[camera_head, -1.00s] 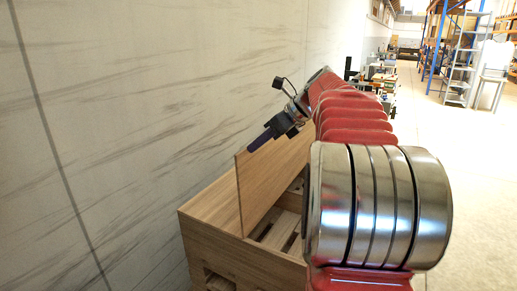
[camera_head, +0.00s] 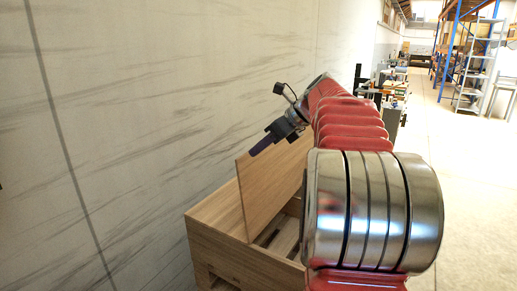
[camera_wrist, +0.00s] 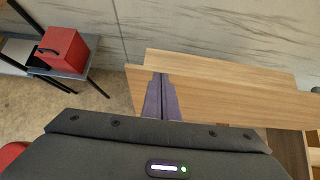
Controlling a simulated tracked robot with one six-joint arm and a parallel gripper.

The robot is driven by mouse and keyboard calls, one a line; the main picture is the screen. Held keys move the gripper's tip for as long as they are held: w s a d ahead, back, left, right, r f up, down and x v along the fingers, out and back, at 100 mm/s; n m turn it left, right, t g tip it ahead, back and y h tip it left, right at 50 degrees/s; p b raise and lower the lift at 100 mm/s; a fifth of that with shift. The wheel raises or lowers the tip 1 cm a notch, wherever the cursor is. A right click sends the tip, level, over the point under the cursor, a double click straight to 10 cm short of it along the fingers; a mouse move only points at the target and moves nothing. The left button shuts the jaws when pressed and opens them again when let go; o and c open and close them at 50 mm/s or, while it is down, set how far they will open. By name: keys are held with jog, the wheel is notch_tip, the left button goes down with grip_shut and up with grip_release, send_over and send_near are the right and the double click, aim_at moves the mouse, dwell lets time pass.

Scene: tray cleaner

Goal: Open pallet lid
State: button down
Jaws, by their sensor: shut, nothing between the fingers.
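The wooden pallet box (camera_head: 215,240) stands against the wall, and its slatted inside shows partly behind my arm. Its lid (camera_head: 262,190) is a flat wooden panel that stands up steeply tilted above the box. In the wrist view the lid (camera_wrist: 230,103) spans the right side. My gripper (camera_head: 255,150) is at the lid's upper edge, with its purple fingers shut and nothing between them. In the wrist view the gripper (camera_wrist: 158,90) overlaps the lid near its left end. I cannot tell whether the fingers touch the lid. My arm hides the right part of the box.
A pale marbled wall (camera_head: 130,120) runs along the left, close behind the box. A red box (camera_wrist: 64,50) sits on a grey stand in the wrist view. Shelving (camera_head: 475,60) stands far back at the right. The floor (camera_head: 470,190) on the right is clear.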

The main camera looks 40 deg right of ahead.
jog(key=shift+s+d, duration=0.2)
jog(key=shift+s, duration=0.25)
jog(key=v, duration=1.2)
